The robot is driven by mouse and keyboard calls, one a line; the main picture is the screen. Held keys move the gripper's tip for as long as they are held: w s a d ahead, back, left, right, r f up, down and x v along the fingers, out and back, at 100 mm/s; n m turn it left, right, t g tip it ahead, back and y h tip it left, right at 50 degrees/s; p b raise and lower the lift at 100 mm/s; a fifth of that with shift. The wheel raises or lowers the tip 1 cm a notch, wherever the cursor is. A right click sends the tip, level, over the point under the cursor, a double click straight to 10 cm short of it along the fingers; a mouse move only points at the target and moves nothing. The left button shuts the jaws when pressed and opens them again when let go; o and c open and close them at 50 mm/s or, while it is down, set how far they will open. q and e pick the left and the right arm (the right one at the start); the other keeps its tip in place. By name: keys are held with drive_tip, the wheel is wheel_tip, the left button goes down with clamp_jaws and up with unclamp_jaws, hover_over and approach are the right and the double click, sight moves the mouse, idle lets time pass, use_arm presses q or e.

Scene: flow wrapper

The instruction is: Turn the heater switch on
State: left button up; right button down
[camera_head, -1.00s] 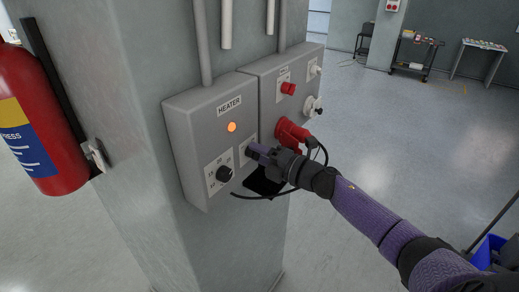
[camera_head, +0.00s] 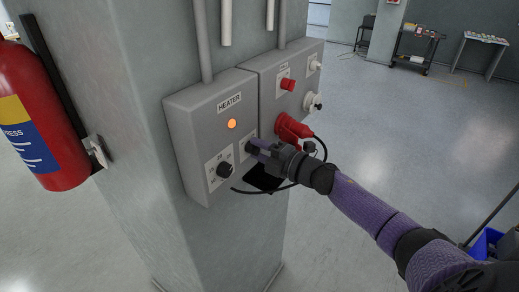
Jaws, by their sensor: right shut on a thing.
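The grey box labelled HEATER (camera_head: 193,126) is mounted on a pillar. Its round indicator lamp (camera_head: 231,123) glows orange. A black rotary knob (camera_head: 224,170) on a white plate sits low on the left of its front. A second white plate (camera_head: 243,146) is to the right, partly covered by my right gripper (camera_head: 252,147). My right gripper is at that second plate, shut on a small dark switch part; its fingers hide most of it, so its position cannot be read. My left gripper is not in view.
A neighbouring grey box (camera_head: 268,83) carries a red button (camera_head: 287,84) and a red plug (camera_head: 291,127) with a black cable close to my right wrist. A fire extinguisher (camera_head: 38,125) hangs at left. Carts stand far back; the floor at right is mostly clear.

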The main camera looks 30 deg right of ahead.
drive_tip(key=shift+c, duration=1.6)
unclamp_jaws()
drive_tip(key=b+v, duration=0.2)
drive_tip(key=v, duration=0.8)
